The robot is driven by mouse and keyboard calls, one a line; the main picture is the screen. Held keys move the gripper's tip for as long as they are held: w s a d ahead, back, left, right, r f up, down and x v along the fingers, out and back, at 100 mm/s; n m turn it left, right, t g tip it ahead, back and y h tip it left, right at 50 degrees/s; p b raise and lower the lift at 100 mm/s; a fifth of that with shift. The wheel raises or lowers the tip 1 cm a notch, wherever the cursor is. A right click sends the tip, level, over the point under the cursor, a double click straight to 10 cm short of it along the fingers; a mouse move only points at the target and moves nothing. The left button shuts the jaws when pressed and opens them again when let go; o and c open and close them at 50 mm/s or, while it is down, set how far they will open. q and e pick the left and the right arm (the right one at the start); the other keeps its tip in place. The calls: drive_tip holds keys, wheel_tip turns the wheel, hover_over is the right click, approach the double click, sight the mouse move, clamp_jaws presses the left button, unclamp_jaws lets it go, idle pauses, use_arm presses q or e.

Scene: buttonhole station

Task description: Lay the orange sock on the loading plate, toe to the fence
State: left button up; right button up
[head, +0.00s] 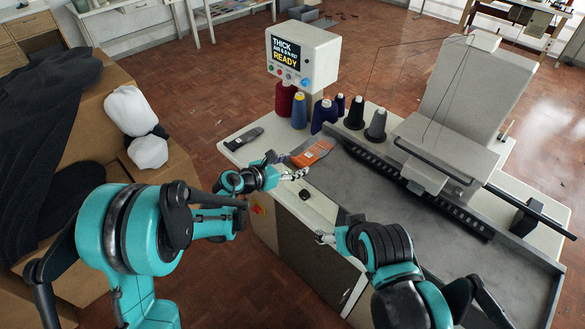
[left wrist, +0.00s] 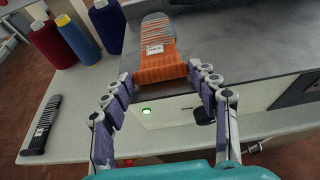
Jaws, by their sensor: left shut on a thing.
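The orange sock (head: 312,152) lies at the far left corner of the grey metal surface (head: 400,225) of the machine. In the left wrist view the sock (left wrist: 155,62) has orange and grey stripes and a white label, with its grey end pointing away from me. My left gripper (head: 289,168) is at the sock's near orange end; in the left wrist view its fingers (left wrist: 160,76) are on either side of that end, shut on it. My right gripper (head: 325,238) hangs near the machine's front edge, away from the sock; its fingers are too small to read.
A dark grey sock (head: 243,138) lies on the white table at the left. Several thread cones, one yellow and blue (head: 299,110), stand behind the orange sock, below the display box (head: 303,55). A black knob (head: 305,195) sits near the front edge. The grey surface to the right is clear.

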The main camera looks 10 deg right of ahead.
use_arm(q)
drive_tip(key=shift+f, duration=0.15)
drive_tip(key=o, duration=0.9)
drive_tip(key=shift+o, duration=0.2)
